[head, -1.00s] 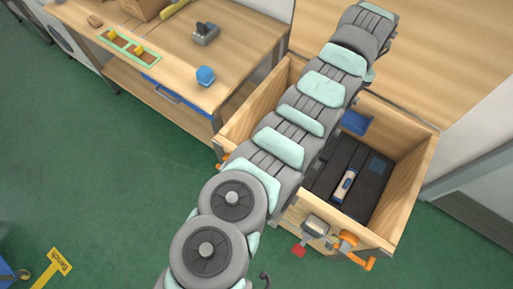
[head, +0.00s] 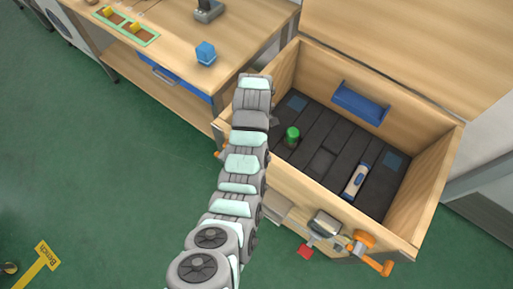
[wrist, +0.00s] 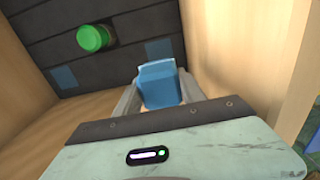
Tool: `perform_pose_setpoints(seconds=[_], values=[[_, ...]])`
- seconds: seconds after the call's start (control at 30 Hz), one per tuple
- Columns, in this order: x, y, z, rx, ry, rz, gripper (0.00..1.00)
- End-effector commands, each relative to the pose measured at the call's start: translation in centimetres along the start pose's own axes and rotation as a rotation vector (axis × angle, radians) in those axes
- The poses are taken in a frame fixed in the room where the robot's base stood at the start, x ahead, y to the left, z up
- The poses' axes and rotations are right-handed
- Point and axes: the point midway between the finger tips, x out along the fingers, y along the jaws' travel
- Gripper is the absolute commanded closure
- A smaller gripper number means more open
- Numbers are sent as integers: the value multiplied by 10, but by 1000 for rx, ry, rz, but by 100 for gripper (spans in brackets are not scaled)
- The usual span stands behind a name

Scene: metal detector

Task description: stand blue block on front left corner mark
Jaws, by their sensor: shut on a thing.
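A blue block (wrist: 160,85) sits between the two fingers of my gripper (wrist: 157,92) in the wrist view, and the gripper is shut on it. In the head view the fingers and the held block are hidden by my arm, which reaches the left side of the wooden box (head: 440,185). Blue square marks lie on the box's dark slatted floor: one at the far left (head: 297,102) and one at the right (head: 393,161). The wrist view shows two marks, one just beyond the held block (wrist: 160,48) and one farther left (wrist: 63,78).
A green cylinder (head: 292,134) stands on the box floor, and a white-and-blue cylinder (head: 355,181) lies to its right. A blue holder (head: 361,103) is on the back wall. An orange-handled clamp (head: 372,252) is on the front. Another blue block (head: 205,53) stands on the bench.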

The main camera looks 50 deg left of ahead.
Motion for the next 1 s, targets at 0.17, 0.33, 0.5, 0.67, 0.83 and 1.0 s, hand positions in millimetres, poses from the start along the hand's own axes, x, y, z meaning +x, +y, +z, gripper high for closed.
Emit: perform_pose_setpoints(seconds=[0.17,0.33,0.5,0.67,0.83,1.0], values=[[54,-2,1,0,-5,-7,99],[94,0,-1,1,-1,-1,99],[114,2,-1,1,1,2,99],[121,0,0,1,0,-1,99],[136,0,-1,1,1,1,99],[155,1,-1,1,1,0,99]])
